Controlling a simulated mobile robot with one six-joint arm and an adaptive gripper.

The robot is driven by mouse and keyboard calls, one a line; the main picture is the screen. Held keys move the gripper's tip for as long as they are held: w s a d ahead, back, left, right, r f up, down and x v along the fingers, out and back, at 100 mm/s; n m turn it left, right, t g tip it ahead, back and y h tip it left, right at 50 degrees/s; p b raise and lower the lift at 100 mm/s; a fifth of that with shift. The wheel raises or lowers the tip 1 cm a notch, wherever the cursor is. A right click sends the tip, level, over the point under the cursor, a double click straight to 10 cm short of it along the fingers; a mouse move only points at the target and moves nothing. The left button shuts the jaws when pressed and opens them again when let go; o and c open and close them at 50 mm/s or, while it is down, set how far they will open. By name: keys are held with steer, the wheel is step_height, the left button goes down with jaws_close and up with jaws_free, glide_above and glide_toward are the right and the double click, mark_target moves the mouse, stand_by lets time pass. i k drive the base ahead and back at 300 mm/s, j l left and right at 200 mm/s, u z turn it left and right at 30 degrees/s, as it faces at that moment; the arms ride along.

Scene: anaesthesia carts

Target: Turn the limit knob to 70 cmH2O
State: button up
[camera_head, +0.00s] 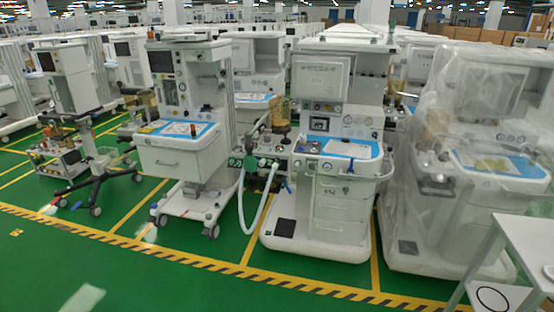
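The limit knob is too small to single out in this view. A white anaesthesia cart (318,195) stands upright in the middle right, with a blue-edged worktop (352,149) and drawers below. On its left side is a cluster of breathing-circuit parts (262,160) with green pieces, an amber canister (280,112) above and a white hose (258,215) hanging down. Small round knobs and gauges (357,121) show on its front panel, but their markings cannot be read. My gripper is not in view.
Another cart (183,160) stands to the left, and a plastic-wrapped cart (465,170) to the right. A white table (528,240) is at the lower right. Green floor (190,285) is open in front of a yellow-black striped line (265,277). Many carts fill the back.

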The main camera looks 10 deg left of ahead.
mark_target(267, 137)
steer(key=i+j, duration=0.2)
steer(key=i, duration=0.7)
steer(key=i+j+u, duration=0.1)
steer(key=i, duration=0.85)
steer(key=i+j, duration=0.25)
steer(key=i, duration=0.65)
steer(key=i+j, duration=0.15)
steer(key=i, duration=0.8)
steer(key=j+u, duration=0.05)
